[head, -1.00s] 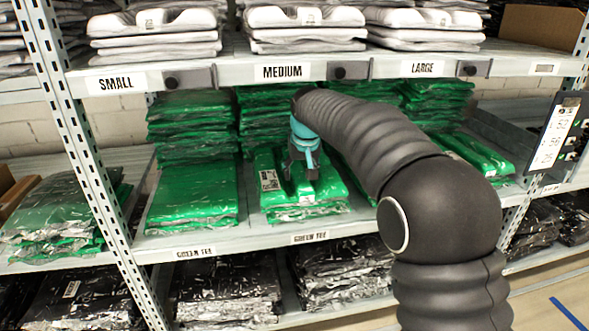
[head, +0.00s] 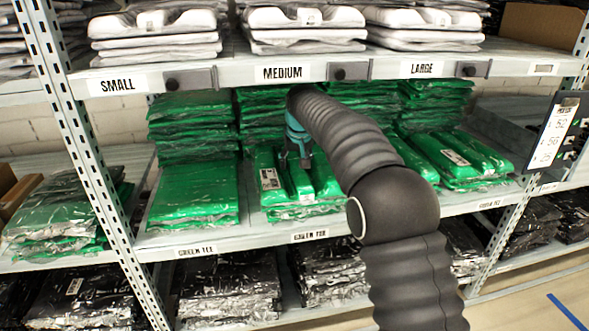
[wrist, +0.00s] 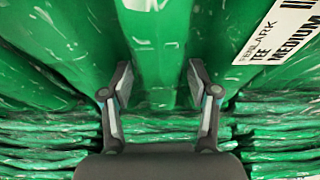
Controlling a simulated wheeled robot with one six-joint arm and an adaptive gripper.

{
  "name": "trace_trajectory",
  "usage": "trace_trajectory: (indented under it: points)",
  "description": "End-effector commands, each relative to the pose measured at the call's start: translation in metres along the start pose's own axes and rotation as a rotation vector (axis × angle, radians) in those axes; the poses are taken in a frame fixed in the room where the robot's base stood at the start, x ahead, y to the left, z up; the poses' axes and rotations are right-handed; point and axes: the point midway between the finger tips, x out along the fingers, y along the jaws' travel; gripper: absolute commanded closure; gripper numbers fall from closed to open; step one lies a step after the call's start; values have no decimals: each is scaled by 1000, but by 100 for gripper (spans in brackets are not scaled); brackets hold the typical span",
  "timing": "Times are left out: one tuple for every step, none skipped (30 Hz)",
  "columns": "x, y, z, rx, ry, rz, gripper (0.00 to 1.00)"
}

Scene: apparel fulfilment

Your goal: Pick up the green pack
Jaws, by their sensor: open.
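Green packs in clear plastic lie in stacks on the middle shelf. The middle front stack (head: 327,183) is under the MEDIUM sign, and my gripper (head: 300,160) is over it. In the wrist view the open fingers (wrist: 160,85) point at the top green pack (wrist: 150,50), with a green fold between them and nothing clearly held. Whether the fingertips touch the pack cannot be told. A white label reading "TEE MEDIUM" (wrist: 280,35) lies on the pack at the upper right; it also shows in the head view (head: 270,179).
Other green stacks stand at the left (head: 193,195), right (head: 460,158) and behind. The upper shelf (head: 210,75) with white packs hangs close above my arm. Metal uprights (head: 85,150) bound the bay. Dark packs (head: 228,288) lie below.

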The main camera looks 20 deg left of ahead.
Motion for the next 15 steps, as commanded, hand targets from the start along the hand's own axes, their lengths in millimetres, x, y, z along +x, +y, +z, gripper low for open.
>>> trace_trajectory:
  points:
    - [0,0,0,0,0,0,40]
    - [0,0,0,0,0,0,40]
    - [0,0,0,0,0,0,40]
    - [0,0,0,0,0,0,47]
    - [0,0,0,0,0,0,55]
    - [0,0,0,0,0,0,65]
    - [0,0,0,0,0,0,72]
    - [0,0,0,0,0,0,80]
    - [0,0,0,0,0,0,90]
    - [0,0,0,0,0,0,95]
    - [-1,0,0,0,1,0,95]
    - [-1,0,0,0,0,0,95]
    - [-1,0,0,0,0,0,95]
    - [-1,0,0,0,0,0,95]
    - [-1,0,0,0,0,0,95]
